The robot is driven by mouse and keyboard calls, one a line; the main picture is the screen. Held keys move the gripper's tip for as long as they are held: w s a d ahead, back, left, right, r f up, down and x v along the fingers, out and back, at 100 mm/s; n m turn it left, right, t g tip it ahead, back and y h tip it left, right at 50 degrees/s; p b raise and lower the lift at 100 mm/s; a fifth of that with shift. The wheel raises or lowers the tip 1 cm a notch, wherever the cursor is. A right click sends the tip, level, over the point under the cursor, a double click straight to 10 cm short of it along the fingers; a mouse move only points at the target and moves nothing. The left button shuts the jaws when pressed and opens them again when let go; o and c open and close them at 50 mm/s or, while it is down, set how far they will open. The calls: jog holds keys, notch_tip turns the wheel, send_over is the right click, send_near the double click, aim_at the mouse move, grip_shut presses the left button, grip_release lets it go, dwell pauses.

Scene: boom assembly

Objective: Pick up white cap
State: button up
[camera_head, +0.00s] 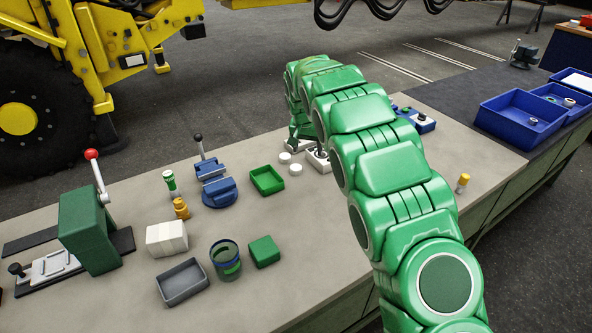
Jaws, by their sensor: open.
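Two small round white caps lie on the grey workbench (350,212), one white cap (284,157) at the upper left and another white cap (295,169) just in front of it. My gripper (298,147) hangs at the end of my green arm, pointing down, just behind and to the right of the caps. It appears close above the bench and is apart from the caps in the picture. It is open, and I see nothing held in it. My arm and wrist hide part of the bench around it.
A white block with a black knob (319,156) stands right of the caps. A green tray (267,181) and blue vise (215,187) are to the left. A grey tray (182,283), jar (225,260) and green block (264,252) are nearer. Blue bins (508,122) sit far right.

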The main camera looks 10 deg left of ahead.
send_near(296, 167)
jog(key=shift+x, duration=4.3)
jog(key=c, duration=1.1)
jog(key=shift+r, duration=1.35)
jog(key=shift+s+d+r, duration=0.1)
jog(key=shift+s+r, duration=0.2)
jog(key=shift+r, duration=0.2)
jog(key=shift+s+d+r, duration=0.1)
jog(key=shift+s+r, duration=0.15)
jog(key=shift+r, duration=0.25)
jog(key=shift+s+d+r, duration=0.85)
jog(key=shift+s+r, duration=0.55)
jog(key=shift+s, duration=0.55)
jog(key=shift+s+d+r, duration=0.85)
jog(key=shift+s+r, duration=0.55)
jog(key=shift+s, duration=0.55)
jog(key=shift+s+d+r, duration=0.85)
jog(key=shift+s+r, duration=0.5)
jog(key=shift+s, duration=0.55)
